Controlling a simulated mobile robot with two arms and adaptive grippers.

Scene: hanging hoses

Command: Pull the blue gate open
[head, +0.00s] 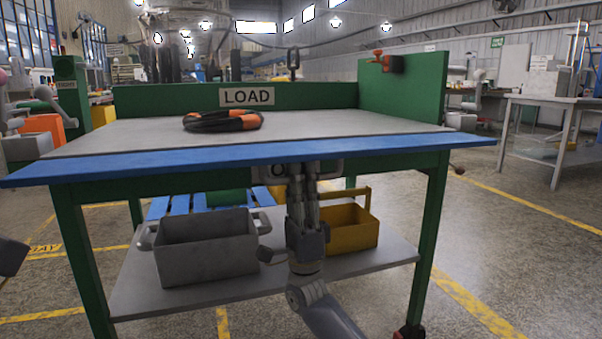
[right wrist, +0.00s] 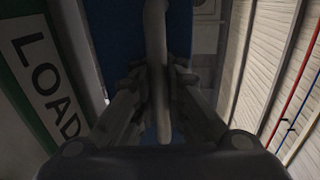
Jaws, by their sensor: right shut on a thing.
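The blue gate (head: 200,160) is a long blue board along the front edge of the green table, sticking out toward me and lying nearly flat. In the right wrist view the blue board (right wrist: 182,25) fills the space behind a grey bar handle (right wrist: 157,45). My right gripper (head: 303,172) points up under the middle of the board, and its fingers (right wrist: 160,85) are shut around the handle.
A coiled black and orange hose (head: 222,120) lies on the grey tabletop (head: 340,122). A grey bin (head: 205,250) and a yellow bin (head: 350,228) stand on the lower shelf (head: 150,295), close to my right arm.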

